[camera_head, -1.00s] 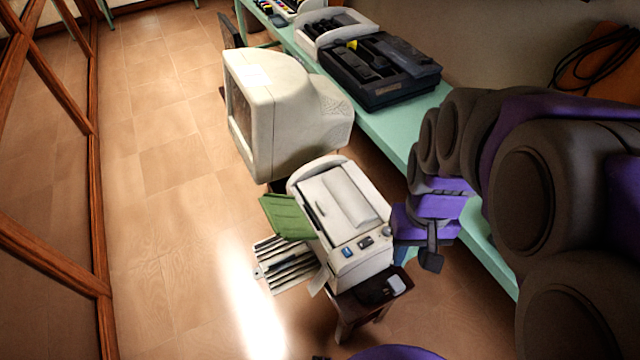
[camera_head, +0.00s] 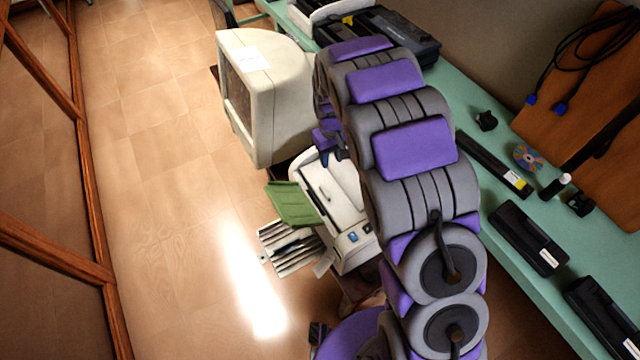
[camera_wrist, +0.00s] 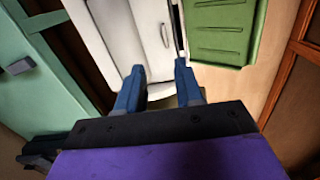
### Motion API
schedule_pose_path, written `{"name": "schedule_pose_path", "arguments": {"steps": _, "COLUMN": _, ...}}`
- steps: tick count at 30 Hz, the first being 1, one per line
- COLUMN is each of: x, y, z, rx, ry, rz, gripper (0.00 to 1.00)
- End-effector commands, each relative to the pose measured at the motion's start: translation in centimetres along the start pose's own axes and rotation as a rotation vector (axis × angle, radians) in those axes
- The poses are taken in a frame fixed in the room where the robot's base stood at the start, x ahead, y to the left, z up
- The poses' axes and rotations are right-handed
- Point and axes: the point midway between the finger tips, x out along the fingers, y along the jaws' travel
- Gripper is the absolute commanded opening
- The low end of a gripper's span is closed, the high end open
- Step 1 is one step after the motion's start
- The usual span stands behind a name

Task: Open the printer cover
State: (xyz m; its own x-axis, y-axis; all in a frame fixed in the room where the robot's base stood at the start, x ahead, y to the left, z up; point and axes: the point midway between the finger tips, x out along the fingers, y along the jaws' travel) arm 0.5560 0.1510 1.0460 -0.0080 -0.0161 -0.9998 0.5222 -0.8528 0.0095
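The white printer (camera_head: 357,260) stands left of my arm, which hides its right side. Its cover (camera_head: 340,187) looks shut and has a dark curved slot. In the wrist view the white cover (camera_wrist: 145,30) lies just beyond my fingers, with a handle-like slot near its right side. My gripper (camera_wrist: 158,67) has two blue fingers, apart with nothing between them. In the head view my gripper (camera_head: 334,157) is at the printer's far end, partly hidden by my arm. Whether a fingertip touches the printer, I cannot tell.
A green tray (camera_head: 291,204) sticks out from the printer's left side above a slatted paper tray (camera_head: 285,243). A CRT monitor (camera_head: 262,110) stands close behind. A teal bench (camera_head: 480,195) with dark cartridges (camera_head: 528,237) runs along the right. Floor at left is clear.

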Motion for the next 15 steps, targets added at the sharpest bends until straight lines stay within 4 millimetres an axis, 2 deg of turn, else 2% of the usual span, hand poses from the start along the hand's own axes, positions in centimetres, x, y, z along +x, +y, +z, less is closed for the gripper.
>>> {"name": "schedule_pose_path", "arguments": {"steps": 1, "x": 0.8, "y": -0.3, "z": -0.6, "rx": -0.014, "ry": -0.001, "rz": -0.004, "gripper": 0.36}}
{"name": "schedule_pose_path", "arguments": {"steps": 5, "x": 1.8, "y": -0.6, "z": -1.6, "rx": -0.039, "ry": 0.010, "rz": -0.009, "gripper": 0.36}}
{"name": "schedule_pose_path", "arguments": {"steps": 11, "x": 3.2, "y": -0.6, "z": -1.8, "rx": -0.045, "ry": 0.011, "rz": -0.011, "gripper": 0.36}}
{"name": "schedule_pose_path", "arguments": {"steps": 15, "x": 5.5, "y": -0.8, "z": -2.0, "rx": -0.045, "ry": 0.010, "rz": -0.008, "gripper": 0.36}}
